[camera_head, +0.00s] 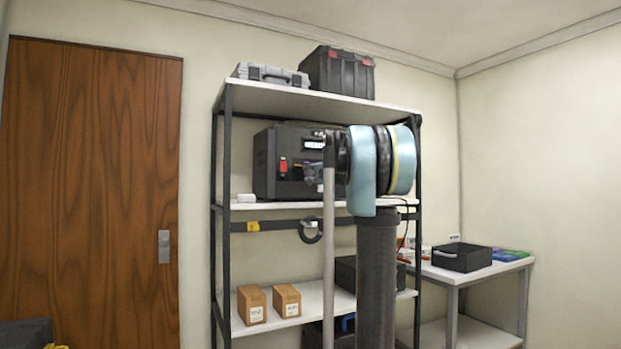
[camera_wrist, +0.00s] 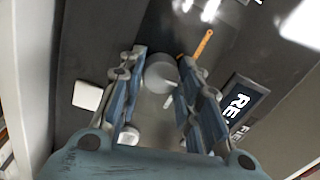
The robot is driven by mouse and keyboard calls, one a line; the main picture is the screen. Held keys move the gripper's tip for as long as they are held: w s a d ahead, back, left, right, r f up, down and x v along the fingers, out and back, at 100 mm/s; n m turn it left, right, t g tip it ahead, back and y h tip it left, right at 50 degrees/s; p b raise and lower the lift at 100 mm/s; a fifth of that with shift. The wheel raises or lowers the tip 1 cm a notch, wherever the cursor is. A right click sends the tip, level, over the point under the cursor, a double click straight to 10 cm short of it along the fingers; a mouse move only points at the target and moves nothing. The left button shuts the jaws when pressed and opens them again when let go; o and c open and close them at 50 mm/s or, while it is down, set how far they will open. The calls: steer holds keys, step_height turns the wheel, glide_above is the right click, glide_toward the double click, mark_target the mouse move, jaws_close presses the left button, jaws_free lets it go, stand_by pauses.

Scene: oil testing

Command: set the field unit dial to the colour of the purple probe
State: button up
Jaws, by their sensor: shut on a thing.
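The field unit (camera_head: 267,172) is a dark box on the middle shelf, with a lit display (camera_head: 313,144) and a red switch (camera_head: 283,165). My gripper (camera_head: 312,172) is at its front face, partly hidden by my arm. In the wrist view, a round grey dial (camera_wrist: 160,74) sits between the fingertips of my gripper (camera_wrist: 161,62), which is shut on it. An orange strip (camera_wrist: 203,44) lies just beyond the right finger. The dial's setting cannot be read. I cannot make out a purple probe in either view.
A label with white letters (camera_wrist: 238,104) is right of the fingers, and a white square (camera_wrist: 87,96) is left. Shelf uprights (camera_head: 227,200) flank the unit. Two small brown boxes (camera_head: 252,305) stand lower. A side table (camera_head: 480,273) at right holds a black tray (camera_head: 462,262).

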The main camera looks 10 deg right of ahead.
steer(key=o, duration=1)
steer(key=shift+d+f, duration=0.1)
steer(key=shift+o, duration=0.2)
steer(key=v, duration=1.1)
steer(key=shift+s, duration=0.4)
steer(key=shift+d+f, duration=0.1)
steer(key=s+a+f+n+g+y, duration=0.1)
steer(key=s+a+f+n+g, duration=0.3)
steer(key=s+a+f, duration=0.55)
steer(key=s+a+f+n+g, duration=0.4)
steer(key=s+f, duration=0.6)
steer(key=f, duration=0.6)
steer(key=s+d+f+n+g+h, duration=0.1)
steer(key=s+d+f+g+h, duration=0.1)
steer(key=s+f, duration=0.6)
steer(key=s+d+f+n+g+h, duration=0.1)
steer(key=s+d+f+g+h, duration=0.1)
steer(key=s+f, duration=0.7)
steer(key=s+d+f+n+g+h, duration=0.2)
steer(key=s+d+f, duration=0.3)
steer(key=s+f, duration=0.4)
step_height(320, 180, down, 5)
steer(key=shift+s+d+r+g+h, duration=0.2)
steer(key=shift+d+g+h, duration=0.05)
steer(key=shift+g+h, duration=0.4)
